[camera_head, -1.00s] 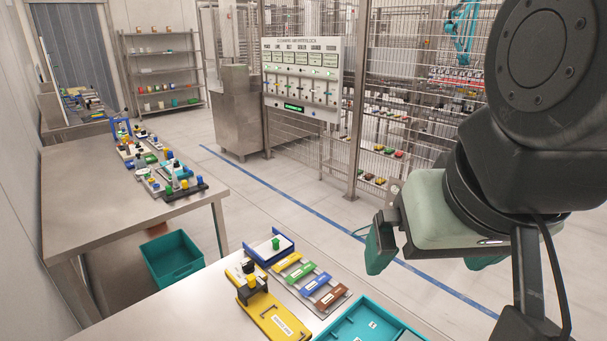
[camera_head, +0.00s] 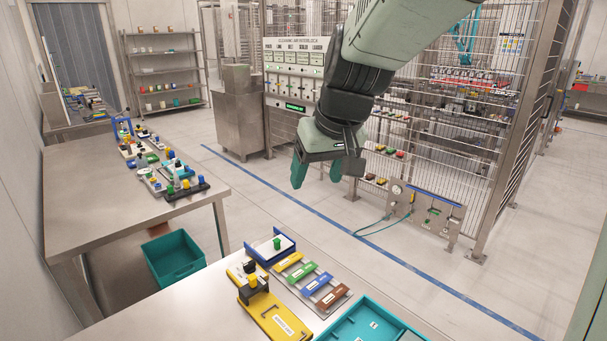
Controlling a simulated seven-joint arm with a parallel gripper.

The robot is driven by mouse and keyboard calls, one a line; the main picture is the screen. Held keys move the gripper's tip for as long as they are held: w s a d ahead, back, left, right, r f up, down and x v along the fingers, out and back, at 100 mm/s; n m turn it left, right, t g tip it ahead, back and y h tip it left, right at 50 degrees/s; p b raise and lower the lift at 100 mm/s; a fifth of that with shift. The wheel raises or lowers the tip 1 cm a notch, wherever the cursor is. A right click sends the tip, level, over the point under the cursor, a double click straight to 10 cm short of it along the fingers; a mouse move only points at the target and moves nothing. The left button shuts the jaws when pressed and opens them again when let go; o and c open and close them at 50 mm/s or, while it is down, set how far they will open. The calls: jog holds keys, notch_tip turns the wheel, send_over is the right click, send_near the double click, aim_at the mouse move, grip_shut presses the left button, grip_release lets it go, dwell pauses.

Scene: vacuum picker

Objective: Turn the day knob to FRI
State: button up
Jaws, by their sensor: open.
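I cannot make out a day knob or any FRI marking at this size. On the near table, a yellow board (camera_head: 275,318) carries a dark block with a yellow top (camera_head: 251,284). Beside it is a blue-sided holder with a green knob-like piece (camera_head: 277,243). A control panel (camera_head: 285,60) with rows of small switches and a green display stands on the fence at the back, partly hidden by my arm. My gripper (camera_head: 317,176) hangs fingers down above the floor, beyond the near table. Its teal fingers are apart with nothing between them.
Yellow, green, blue and brown labelled plates (camera_head: 311,280) lie on the near table beside a teal tray (camera_head: 374,319). A teal bin (camera_head: 174,257) stands lower, between the tables. The left table (camera_head: 95,200) holds several small fixtures. A wire fence (camera_head: 440,130) closes off the back.

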jog(key=w+a+f+n, duration=0.1)
jog(key=w+a+f, duration=0.4)
jog(key=w+f, duration=0.15)
jog(key=n+g, duration=0.1)
jog(key=n, duration=0.2)
send_near(249, 263)
jog(key=shift+y, duration=0.3)
jog(key=x, duration=0.8)
jog(key=shift+w+d+f, duration=0.1)
jog(key=shift+d+f, duration=0.1)
jog(key=shift+f, duration=0.1)
jog(key=c, duration=1.1)
jog(key=shift+o, duration=0.2)
